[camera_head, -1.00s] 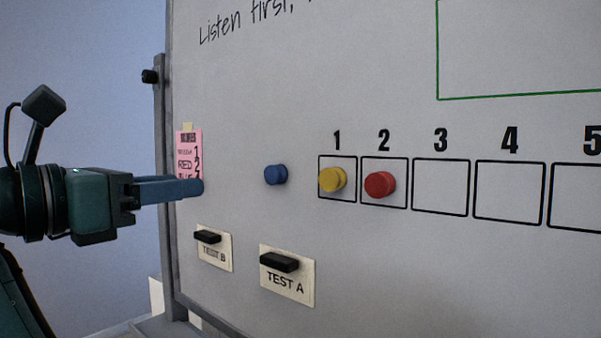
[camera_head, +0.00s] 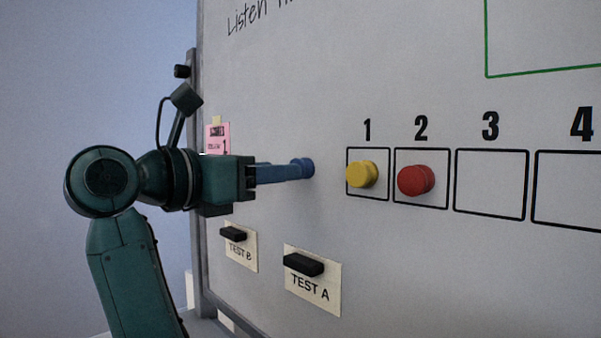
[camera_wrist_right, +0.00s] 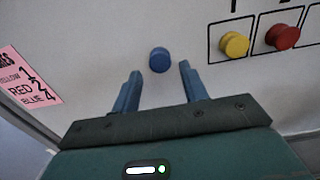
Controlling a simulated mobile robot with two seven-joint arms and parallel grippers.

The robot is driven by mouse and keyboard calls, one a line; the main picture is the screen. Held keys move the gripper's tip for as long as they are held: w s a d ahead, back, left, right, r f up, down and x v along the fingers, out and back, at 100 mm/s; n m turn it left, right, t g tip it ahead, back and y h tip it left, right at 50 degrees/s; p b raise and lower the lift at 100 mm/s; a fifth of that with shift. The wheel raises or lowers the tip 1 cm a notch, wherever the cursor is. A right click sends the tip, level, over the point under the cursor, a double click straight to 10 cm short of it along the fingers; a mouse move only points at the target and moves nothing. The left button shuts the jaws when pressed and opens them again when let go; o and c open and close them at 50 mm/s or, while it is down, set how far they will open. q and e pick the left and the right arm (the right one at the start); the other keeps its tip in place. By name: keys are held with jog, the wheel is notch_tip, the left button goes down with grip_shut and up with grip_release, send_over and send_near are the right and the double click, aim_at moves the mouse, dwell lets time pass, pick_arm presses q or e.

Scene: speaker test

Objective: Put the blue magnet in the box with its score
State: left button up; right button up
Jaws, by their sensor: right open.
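The blue magnet (camera_head: 306,168) is on the whiteboard (camera_head: 400,260), left of box 1. My right gripper (camera_head: 287,172) reaches toward it from the left, and its blue fingers partly cover it in the head view. In the right wrist view the fingers (camera_wrist_right: 160,78) are open, and the blue magnet (camera_wrist_right: 159,60) shows in the gap just beyond their tips. A pink note (camera_wrist_right: 30,80) reads yellow 1, red 2 and blue, apparently 4. Box 4 (camera_head: 575,195) is empty and cut off at the right edge. My left gripper is not in view.
A yellow magnet (camera_head: 360,174) is in box 1 and a red magnet (camera_head: 414,180) in box 2. Box 3 (camera_head: 490,190) is empty. Black pieces sit on the labels TEST B (camera_head: 238,254) and TEST A (camera_head: 312,288) below.

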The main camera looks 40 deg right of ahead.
aim_at(307, 167)
jog(key=shift+w+d, duration=0.15)
jog(key=shift+d, duration=1.6)
jog(key=shift+r, duration=0.1)
jog(key=c, duration=0.7)
